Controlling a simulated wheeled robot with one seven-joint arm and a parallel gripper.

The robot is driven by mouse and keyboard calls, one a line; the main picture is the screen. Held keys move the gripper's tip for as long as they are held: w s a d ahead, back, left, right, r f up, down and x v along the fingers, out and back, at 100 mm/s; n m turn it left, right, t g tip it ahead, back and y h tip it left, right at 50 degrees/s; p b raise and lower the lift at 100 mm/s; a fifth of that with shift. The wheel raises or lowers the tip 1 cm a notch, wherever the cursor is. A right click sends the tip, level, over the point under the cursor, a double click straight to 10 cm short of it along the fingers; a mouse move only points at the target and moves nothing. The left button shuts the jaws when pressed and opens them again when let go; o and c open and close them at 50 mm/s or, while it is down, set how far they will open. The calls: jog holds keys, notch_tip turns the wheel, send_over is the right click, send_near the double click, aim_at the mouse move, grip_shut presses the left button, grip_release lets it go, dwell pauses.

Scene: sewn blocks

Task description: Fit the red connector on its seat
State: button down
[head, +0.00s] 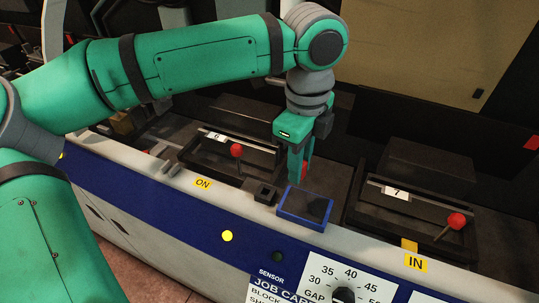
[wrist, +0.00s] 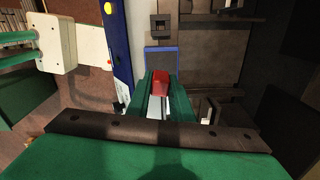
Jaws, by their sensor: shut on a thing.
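The red connector (wrist: 160,82) is held between the two green fingers of my gripper (wrist: 157,90) in the wrist view. In the head view only a sliver of it (head: 304,168) shows beside the fingers of my gripper (head: 297,178). My gripper points down above the far side of a blue-rimmed dark tray (head: 287,212), whose rim (wrist: 177,48) also shows in the wrist view. A small dark block with a square opening (head: 265,194), which looks like the seat, stands left of the tray. The block (wrist: 160,18) is apart from the connector. The connector's underside is hidden.
A black unit marked 6 (head: 205,160) with a red-knobbed lever (head: 236,150) stands left. Another marked 7 (head: 385,215) with a red-knobbed lever (head: 456,221) stands right. A blue front panel (head: 180,205) with yellow labels and a dial (head: 343,296) runs along the near edge.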

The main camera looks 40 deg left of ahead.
jog(key=s+a+f+n, duration=0.1)
jog(key=a+n, duration=0.1)
jog(key=a, duration=0.6)
jog(key=shift+s+d+f, duration=0.1)
jog(key=shift+s+f, duration=0.05)
jog(key=shift+f, duration=2.85)
jog(key=shift+f, duration=1.65)
jog(key=c, duration=1.5)
grip_release()
notch_tip(320, 180, up, 11)
jog(key=shift+f, duration=0.1)
